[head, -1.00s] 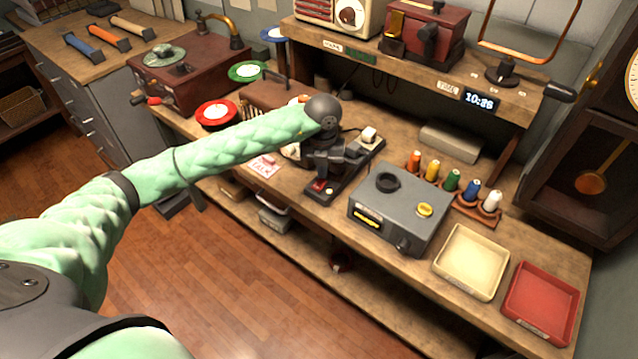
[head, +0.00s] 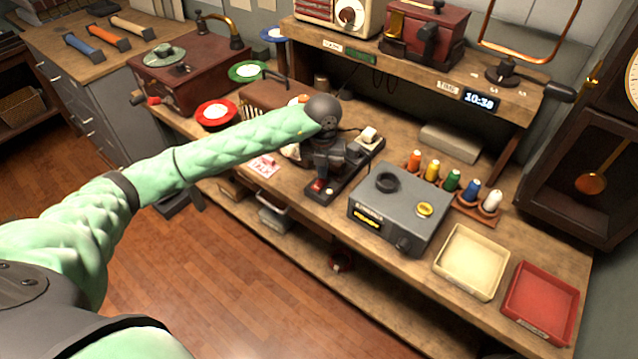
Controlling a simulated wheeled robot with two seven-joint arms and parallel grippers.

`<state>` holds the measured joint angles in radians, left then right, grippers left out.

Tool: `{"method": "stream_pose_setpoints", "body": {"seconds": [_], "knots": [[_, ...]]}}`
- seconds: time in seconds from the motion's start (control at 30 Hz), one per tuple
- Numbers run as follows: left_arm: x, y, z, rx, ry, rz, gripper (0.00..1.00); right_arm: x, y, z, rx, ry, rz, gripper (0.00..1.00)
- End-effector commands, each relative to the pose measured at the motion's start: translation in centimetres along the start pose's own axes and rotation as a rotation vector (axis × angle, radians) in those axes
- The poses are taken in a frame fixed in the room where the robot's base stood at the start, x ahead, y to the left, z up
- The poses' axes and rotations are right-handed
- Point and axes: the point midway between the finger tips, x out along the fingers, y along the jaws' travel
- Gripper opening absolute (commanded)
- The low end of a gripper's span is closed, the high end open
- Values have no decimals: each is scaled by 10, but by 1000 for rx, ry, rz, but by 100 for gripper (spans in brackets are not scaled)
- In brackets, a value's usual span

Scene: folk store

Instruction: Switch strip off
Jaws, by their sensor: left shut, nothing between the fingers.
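The dark power strip (head: 345,184) lies slantwise on the workbench, with a white plug (head: 369,135) in its far end. My left arm reaches in from the left, and my left gripper (head: 324,173) points down just above and behind the switch. Its fingers are shut and empty. I cannot tell whether the fingertips touch the switch. The wrist and gripper hide the middle of the strip. My right gripper is not in view.
A grey box (head: 398,213) with dials stands right of the strip. Thread spools (head: 453,181), a cream tray (head: 472,262) and a red tray (head: 541,302) are farther right. A pink-and-white card (head: 264,166) lies left of the strip. A raised shelf (head: 420,76) runs behind.

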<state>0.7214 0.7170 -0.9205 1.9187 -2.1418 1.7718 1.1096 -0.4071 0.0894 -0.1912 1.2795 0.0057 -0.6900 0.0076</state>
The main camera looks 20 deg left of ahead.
Motion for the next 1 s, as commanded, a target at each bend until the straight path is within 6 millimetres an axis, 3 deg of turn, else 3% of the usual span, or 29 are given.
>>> {"method": "stream_pose_setpoints", "body": {"seconds": [1.0], "knots": [[13, 0, 0, 0, 0, 0, 0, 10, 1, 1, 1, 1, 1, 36]]}}
